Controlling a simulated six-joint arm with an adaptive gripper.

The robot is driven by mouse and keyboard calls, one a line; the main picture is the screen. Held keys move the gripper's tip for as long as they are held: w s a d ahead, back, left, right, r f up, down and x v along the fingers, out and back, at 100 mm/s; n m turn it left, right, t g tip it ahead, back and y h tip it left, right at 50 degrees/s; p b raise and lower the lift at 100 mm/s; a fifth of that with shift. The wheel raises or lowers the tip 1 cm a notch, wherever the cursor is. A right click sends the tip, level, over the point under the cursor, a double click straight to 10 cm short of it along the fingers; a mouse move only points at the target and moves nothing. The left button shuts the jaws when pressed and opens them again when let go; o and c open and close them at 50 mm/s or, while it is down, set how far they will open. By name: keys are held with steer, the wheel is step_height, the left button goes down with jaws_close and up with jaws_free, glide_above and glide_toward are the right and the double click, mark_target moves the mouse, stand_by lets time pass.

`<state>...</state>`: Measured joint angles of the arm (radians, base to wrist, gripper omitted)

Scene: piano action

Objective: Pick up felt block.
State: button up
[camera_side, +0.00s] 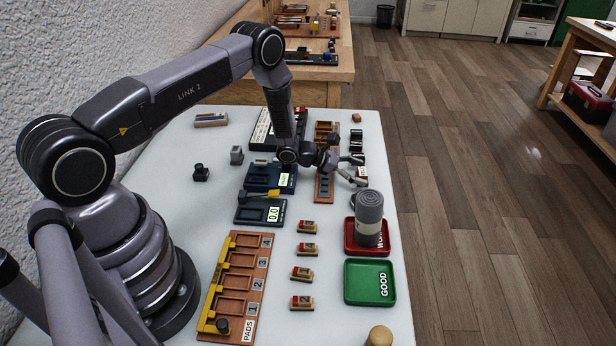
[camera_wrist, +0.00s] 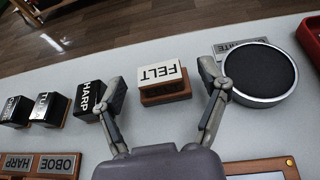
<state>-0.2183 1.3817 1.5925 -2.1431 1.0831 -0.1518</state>
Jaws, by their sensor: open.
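The felt block (camera_wrist: 164,82) has a white top marked FELT and a brown wooden body, and it lies on the white table between my gripper's fingers in the wrist view. In the side view a small part of the felt block (camera_side: 362,173) shows beside the fingers. My gripper (camera_wrist: 163,76) is open and empty, with one finger to each side of the block in the picture. I cannot tell whether the fingertips are level with it or still above it. My gripper (camera_side: 358,171) points toward the table's right side in the side view.
A black HARP block (camera_wrist: 88,97) sits close by the left finger, with more black blocks (camera_wrist: 46,108) further left. A round black pad with a metal rim (camera_wrist: 260,73) lies close by the right finger. A grey cylinder (camera_side: 369,215) stands on the red tray (camera_side: 354,246).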

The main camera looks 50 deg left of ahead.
steer(key=shift+x, duration=1.05)
steer(key=shift+s, duration=0.1)
steer(key=c, duration=1.1)
steer(key=shift+r, duration=0.15)
